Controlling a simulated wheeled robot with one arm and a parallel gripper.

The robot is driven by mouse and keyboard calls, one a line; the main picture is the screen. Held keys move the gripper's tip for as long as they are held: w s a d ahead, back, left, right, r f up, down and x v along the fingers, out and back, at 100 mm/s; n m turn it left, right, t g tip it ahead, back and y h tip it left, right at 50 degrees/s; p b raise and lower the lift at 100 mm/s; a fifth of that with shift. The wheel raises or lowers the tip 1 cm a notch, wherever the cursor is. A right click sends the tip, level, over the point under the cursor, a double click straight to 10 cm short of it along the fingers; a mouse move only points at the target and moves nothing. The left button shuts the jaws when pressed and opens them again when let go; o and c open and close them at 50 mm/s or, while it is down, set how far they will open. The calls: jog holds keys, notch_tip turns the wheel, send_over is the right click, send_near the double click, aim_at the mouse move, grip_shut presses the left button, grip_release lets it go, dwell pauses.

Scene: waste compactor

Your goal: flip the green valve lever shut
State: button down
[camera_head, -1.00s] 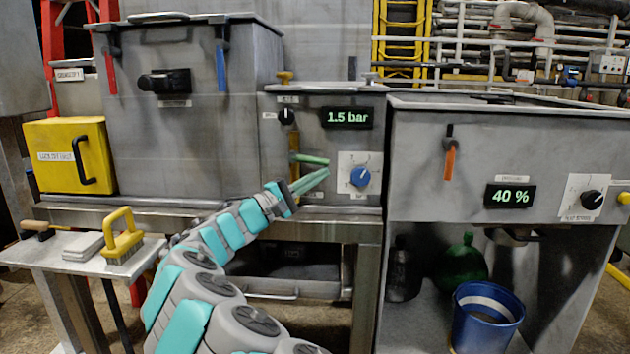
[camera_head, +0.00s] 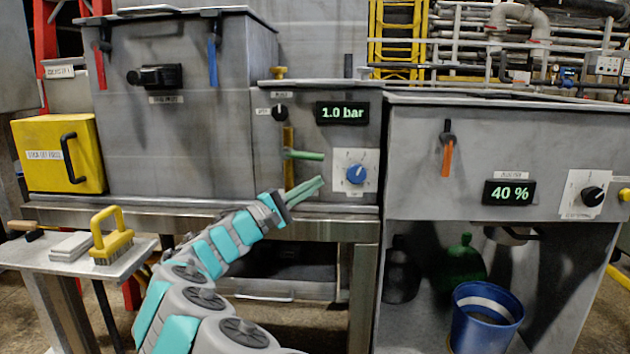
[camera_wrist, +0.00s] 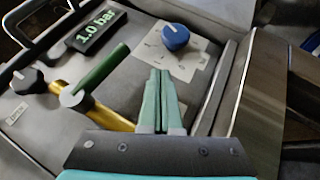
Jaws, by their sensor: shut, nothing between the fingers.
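The green valve lever (camera_head: 305,155) points sideways to the right in the head view, across the upright yellow pipe (camera_head: 288,165). In the wrist view the lever (camera_wrist: 102,67) is left of my fingers, extending from a round grey hub on the yellow pipe (camera_wrist: 110,115). My gripper (camera_head: 320,182) is shut and empty, its pale green fingers side by side. It is just below the lever and apart from it in the head view. In the wrist view my gripper (camera_wrist: 160,75) points towards the blue knob (camera_wrist: 175,37).
The blue knob (camera_head: 355,174) on a white plate is close right of my fingertips. A display (camera_head: 342,113) above reads 1.0 bar. A black knob (camera_head: 280,112) is above the lever. A metal ledge (camera_head: 225,214) runs below the panel.

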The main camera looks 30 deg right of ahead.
jog(key=s+a+f, duration=0.1)
jog(key=f, duration=0.2)
jog(key=s+a+f, duration=0.1)
jog(key=f, duration=0.2)
jog(key=s+a+f+b, duration=0.1)
jog(key=s+f, duration=0.1)
jog(key=shift+a+f, duration=0.4)
